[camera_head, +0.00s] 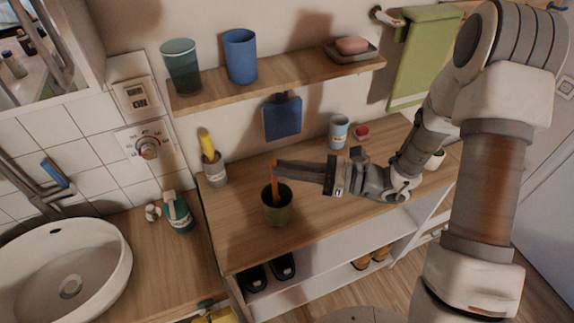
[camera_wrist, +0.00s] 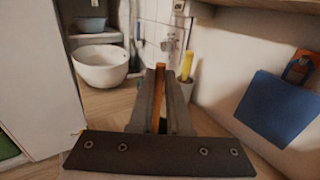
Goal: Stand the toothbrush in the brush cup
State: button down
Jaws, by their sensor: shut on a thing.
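The orange toothbrush (camera_head: 275,190) is upright, with its lower end within the mouth of a dark green cup (camera_head: 279,214) on the wooden counter. Its tip inside the cup is hidden, so I cannot tell whether it touches the bottom. My gripper (camera_head: 277,168) comes in level from the right, above the cup, and is shut on the toothbrush's upper part. In the wrist view the toothbrush (camera_wrist: 163,98) shows as an orange strip between my two fingers.
A grey cup with a yellow item (camera_head: 206,142) stands left of the green cup. A light blue cup (camera_head: 338,134) and a small red item (camera_head: 361,132) stand behind right. A shelf (camera_head: 290,80) with cups hangs above. A sink (camera_head: 70,265) lies left.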

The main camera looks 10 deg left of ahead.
jog(key=shift+f, duration=0.3)
jog(key=c, duration=0.8)
grip_release()
jog(key=shift+d, duration=0.1)
jog(key=d+b, duration=0.1)
jog(key=d, duration=1.6)
jog(key=shift+s, duration=0.35)
